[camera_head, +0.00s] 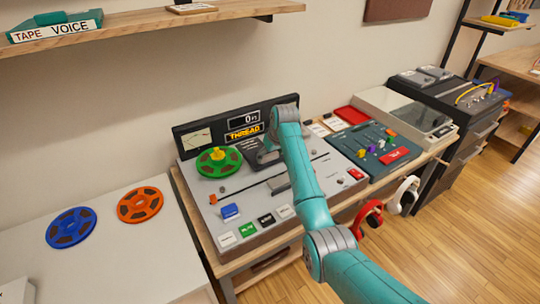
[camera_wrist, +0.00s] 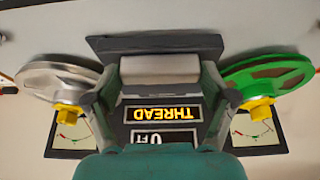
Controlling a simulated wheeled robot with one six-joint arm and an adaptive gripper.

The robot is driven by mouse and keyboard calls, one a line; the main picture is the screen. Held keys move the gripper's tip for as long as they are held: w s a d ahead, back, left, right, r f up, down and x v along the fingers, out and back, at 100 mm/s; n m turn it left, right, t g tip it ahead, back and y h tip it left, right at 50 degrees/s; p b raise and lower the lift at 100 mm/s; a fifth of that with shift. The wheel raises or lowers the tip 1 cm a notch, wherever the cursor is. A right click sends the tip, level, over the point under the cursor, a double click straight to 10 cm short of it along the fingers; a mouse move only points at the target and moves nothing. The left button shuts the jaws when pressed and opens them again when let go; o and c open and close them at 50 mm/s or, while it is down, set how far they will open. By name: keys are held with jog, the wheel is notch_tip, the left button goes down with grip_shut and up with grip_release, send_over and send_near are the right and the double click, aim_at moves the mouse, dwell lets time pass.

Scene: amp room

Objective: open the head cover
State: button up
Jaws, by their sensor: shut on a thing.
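The tape deck (camera_head: 240,185) stands on a wooden bench. My gripper (camera_head: 262,155) reaches down over its middle, just in front of the upright display panel. In the wrist view, my gripper (camera_wrist: 160,85) has its fingers on both sides of a grey block, which looks like the head cover (camera_wrist: 160,68). The fingers are shut on it. A dark plate (camera_wrist: 155,43) lies beside the block. My arm hides most of this spot in the head view. A small grey piece (camera_head: 278,184) shows left of my arm; I cannot tell whether it belongs to the cover.
A green reel (camera_head: 219,162) with a yellow hub sits left of my gripper. A silver reel (camera_wrist: 55,80) lies on the other side. The display (camera_head: 244,127) reads THREAD. Blue (camera_head: 71,228) and orange (camera_head: 140,205) reels lie left.

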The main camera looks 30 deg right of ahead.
jog(key=o, duration=1.5)
jog(key=shift+o, duration=0.2)
jog(key=v, duration=1.2)
jog(key=shift+f, duration=0.1)
